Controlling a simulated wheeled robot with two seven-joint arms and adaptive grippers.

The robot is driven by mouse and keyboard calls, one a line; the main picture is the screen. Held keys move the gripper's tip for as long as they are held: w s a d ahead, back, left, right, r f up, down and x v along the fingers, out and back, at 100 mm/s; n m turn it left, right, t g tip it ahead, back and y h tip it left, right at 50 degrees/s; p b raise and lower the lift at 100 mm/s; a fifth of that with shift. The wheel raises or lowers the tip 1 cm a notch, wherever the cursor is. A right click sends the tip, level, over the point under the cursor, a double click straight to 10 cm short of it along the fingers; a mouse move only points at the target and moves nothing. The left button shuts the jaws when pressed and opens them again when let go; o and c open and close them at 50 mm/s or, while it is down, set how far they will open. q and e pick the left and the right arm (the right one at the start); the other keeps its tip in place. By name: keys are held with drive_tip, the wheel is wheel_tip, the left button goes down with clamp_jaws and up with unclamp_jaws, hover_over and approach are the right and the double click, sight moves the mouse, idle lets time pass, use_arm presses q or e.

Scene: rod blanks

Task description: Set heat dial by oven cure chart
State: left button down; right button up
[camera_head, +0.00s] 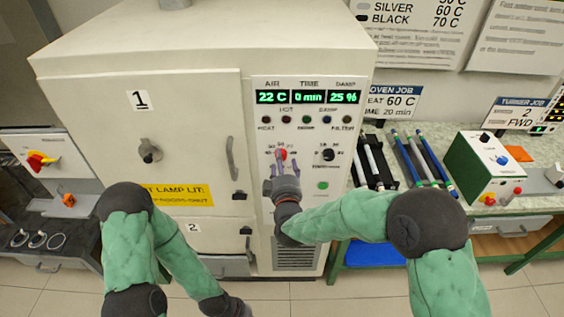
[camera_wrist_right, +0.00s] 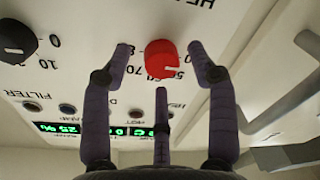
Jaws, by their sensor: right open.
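The red heat dial (camera_wrist_right: 162,60) is on the oven's white control panel (camera_head: 266,222), and also shows in the head view (camera_head: 282,154). Numbers including 70 and 50 surround it; its exact setting is hard to read. My right gripper (camera_head: 283,165) is open in front of it, its fingers spread around the dial in the right wrist view (camera_wrist_right: 160,60), with no clear contact. The oven display (camera_head: 307,97) reads 22 C, 0 min, 25 %. The oven job card (camera_head: 392,102) reads 60 C, 20 min. The wall chart (camera_head: 408,25) lists silver 60 C, black 70 C.
A black dial (camera_head: 328,154) sits right of the red one, with a green button (camera_head: 323,185) below. The oven door (camera_head: 110,110) is closed. Rods (camera_head: 412,158) lie on the bench at right beside a green-and-white box (camera_head: 490,165).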

drive_tip(key=shift+w, duration=0.65)
drive_tip(key=c, duration=1.1)
drive_tip(key=shift+c, duration=0.2)
drive_tip(key=shift+f, duration=0.1)
